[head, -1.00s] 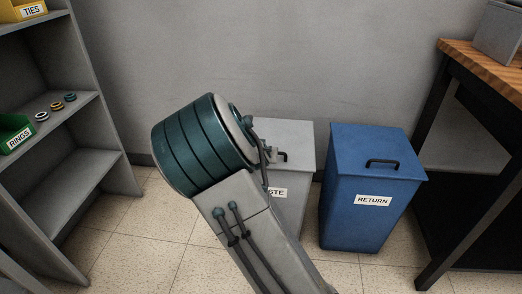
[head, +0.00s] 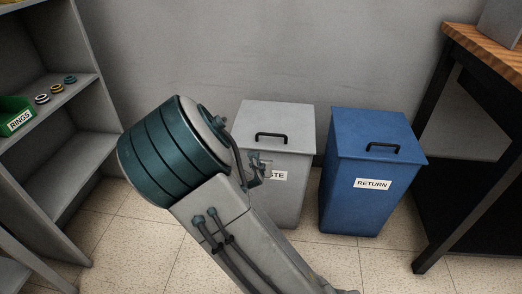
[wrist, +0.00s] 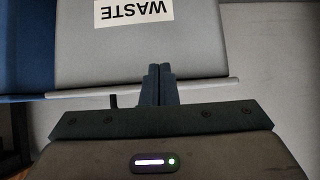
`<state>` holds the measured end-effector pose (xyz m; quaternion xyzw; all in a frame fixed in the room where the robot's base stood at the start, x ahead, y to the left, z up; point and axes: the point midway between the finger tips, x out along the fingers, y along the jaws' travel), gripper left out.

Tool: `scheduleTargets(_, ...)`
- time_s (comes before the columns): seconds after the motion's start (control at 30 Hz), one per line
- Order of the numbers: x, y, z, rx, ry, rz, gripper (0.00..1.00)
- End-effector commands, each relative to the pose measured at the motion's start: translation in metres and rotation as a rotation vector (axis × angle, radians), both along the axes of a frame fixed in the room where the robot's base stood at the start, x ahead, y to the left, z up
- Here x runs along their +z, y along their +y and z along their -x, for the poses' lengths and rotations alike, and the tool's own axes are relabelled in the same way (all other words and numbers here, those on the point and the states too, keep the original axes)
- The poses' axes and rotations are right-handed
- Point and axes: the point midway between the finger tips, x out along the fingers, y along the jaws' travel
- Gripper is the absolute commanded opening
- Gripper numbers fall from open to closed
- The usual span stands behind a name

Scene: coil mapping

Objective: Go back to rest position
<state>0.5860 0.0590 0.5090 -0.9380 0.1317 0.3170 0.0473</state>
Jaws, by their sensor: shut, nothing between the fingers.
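My gripper (wrist: 158,84) shows in the wrist view with its two fingers together and nothing between them. In front of it in that view is the grey waste bin (wrist: 200,45), its label upside down. In the head view my arm's teal joint and grey link fill the middle, and my gripper is mostly hidden behind them. The grey waste bin (head: 290,205) stands behind my arm with its lid shut, its label partly covered.
The blue return bin (head: 350,210) stands to the right of the waste bin, lid shut. A grey shelf (head: 75,180) at left holds a green rings bin (head: 18,130) and several loose rings. A wood-topped table (head: 470,40) is at right. Floor shows between.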

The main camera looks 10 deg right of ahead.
Motion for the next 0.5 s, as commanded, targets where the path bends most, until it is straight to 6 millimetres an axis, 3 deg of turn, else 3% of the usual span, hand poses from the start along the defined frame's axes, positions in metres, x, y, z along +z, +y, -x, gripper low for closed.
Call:
scheduleTargets(0.27, 0.003, -0.012, 0.007, -0.027, -0.011, -0.004, 0.0)
scheduleTargets(0.37, 0.014, -0.017, 0.011, -0.039, 0.011, -0.02, 0.0)
scheduleTargets(0.5, 0.047, -0.024, 0.026, -0.057, 0.096, -0.077, 0.0)
